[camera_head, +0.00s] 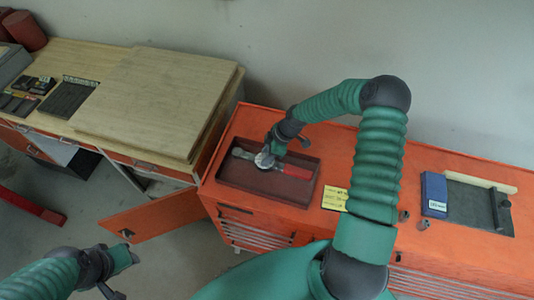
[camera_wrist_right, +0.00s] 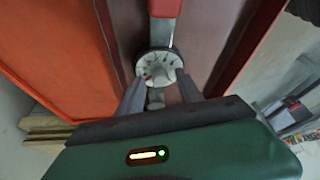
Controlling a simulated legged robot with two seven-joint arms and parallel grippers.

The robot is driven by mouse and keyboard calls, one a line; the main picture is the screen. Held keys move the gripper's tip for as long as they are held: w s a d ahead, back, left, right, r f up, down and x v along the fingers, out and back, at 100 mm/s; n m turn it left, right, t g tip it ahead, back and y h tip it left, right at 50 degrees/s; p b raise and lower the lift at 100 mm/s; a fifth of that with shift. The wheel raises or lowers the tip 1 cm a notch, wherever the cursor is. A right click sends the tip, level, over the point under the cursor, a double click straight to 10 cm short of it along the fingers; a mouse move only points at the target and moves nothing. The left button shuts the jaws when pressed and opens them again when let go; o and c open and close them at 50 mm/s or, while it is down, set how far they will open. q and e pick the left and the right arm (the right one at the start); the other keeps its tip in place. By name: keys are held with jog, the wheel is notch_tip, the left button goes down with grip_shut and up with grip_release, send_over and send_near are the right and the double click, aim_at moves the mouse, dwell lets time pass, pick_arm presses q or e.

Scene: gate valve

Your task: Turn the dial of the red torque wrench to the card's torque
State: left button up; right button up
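The red torque wrench (camera_head: 292,171) lies in a dark tray (camera_head: 262,187) on the orange cabinet. Its red handle (camera_wrist_right: 164,8) and round pale dial (camera_wrist_right: 159,64) show in the right wrist view. My right gripper (camera_head: 270,153) is over the dial. In the wrist view its two fingers (camera_wrist_right: 159,77) stand apart, one at each side of the dial's near edge; I cannot tell whether they touch it. The yellow card (camera_head: 335,198) lies right of the tray; its writing is too small to read. My left gripper (camera_head: 122,272) is low at the left, open and empty.
A blue box (camera_head: 434,194) and a dark panel (camera_head: 475,206) are on the cabinet's right part. A wooden bench (camera_head: 150,100) stands left, with an open orange door (camera_head: 150,214) below. The tray's walls surround the wrench closely.

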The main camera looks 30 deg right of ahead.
jog(key=shift+a, duration=0.1)
jog(key=c, duration=0.5)
grip_shut()
jog(key=shift+s, duration=0.1)
jog(key=m+b, duration=0.1)
jog(key=m, duration=0.1)
jog(key=shift+f+m+t+h, duration=0.1)
jog(key=shift+m+t+h, duration=0.3)
jog(key=shift+s+m+h, duration=0.1)
jog(key=shift+m+h, duration=0.3)
jog(key=shift+m, duration=0.6)
jog(key=o, duration=0.5)
grip_release()
jog(key=shift+o, duration=0.2)
